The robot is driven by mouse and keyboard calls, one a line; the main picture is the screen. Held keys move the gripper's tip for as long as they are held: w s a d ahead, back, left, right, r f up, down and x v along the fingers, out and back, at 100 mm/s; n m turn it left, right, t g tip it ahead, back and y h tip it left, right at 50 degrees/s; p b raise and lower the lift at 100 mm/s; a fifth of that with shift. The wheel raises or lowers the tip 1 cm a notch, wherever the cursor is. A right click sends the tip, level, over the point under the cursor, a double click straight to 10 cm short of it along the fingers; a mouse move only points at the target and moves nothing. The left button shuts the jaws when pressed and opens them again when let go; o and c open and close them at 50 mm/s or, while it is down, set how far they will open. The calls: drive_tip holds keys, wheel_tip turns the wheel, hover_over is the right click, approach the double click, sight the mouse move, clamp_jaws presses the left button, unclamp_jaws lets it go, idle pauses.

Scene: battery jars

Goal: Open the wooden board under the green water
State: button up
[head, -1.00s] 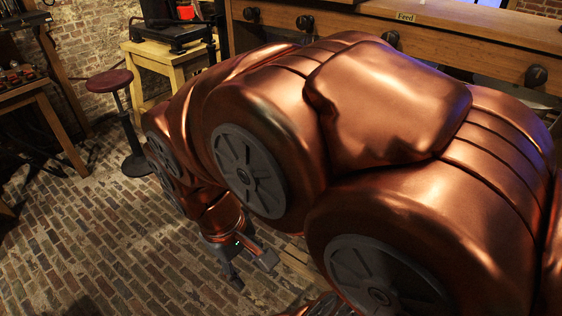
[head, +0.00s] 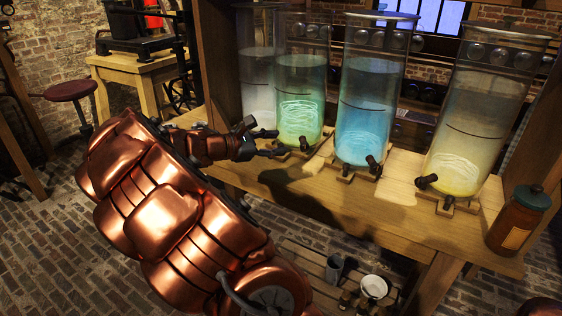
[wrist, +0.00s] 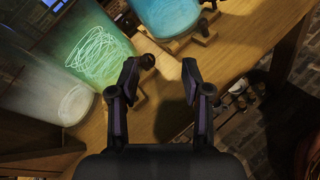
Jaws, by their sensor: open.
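The green water stands in a tall glass jar (head: 301,105), second from the left on the wooden bench; it also shows in the wrist view (wrist: 98,48). A small wooden board (head: 290,149) lies at its base, with a dark tap (head: 305,144) in front. My gripper (head: 273,142) is open and empty, just left of that tap and low over the bench. In the wrist view my gripper (wrist: 160,68) has its left finger beside a dark tap, overlapping it in the picture; I cannot tell whether they touch. The board is partly hidden by the finger.
A blue-water jar (head: 370,95) stands right of the green one, and a yellow-bottomed jar (head: 475,115) farther right. A clear jar (head: 258,70) stands left. A brown bottle (head: 518,220) is at the bench's right end. The bench front (head: 330,205) is clear.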

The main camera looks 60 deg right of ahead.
sight(281, 143)
drive_tip(key=w+d+f+n+h+b, duration=0.1)
drive_tip(key=w+d+f+n+b, duration=0.1)
drive_tip(key=w+f, duration=0.1)
drive_tip(key=w+d+f+n+t+h+b, duration=0.1)
drive_tip(key=w+d+f+n+b, duration=0.1)
drive_tip(key=w+f, duration=0.1)
drive_tip(key=w+d+f+n+t+h+b, duration=0.1)
drive_tip(key=w+d+f+n, duration=0.1)
drive_tip(key=w+d+f, duration=0.1)
drive_tip(key=shift+w+d+f+n+h+b, duration=0.1)
drive_tip(key=shift+f+n+h+b, duration=0.25)
drive_tip(key=shift+f, duration=0.5)
drive_tip(key=shift+w+d+f, duration=0.1)
drive_tip(key=shift+d, duration=0.1)
drive_tip(key=shift+b+x, duration=0.9)
drive_tip(key=shift+x, duration=2.85)
drive_tip(key=shift+c, duration=0.2)
clamp_jaws()
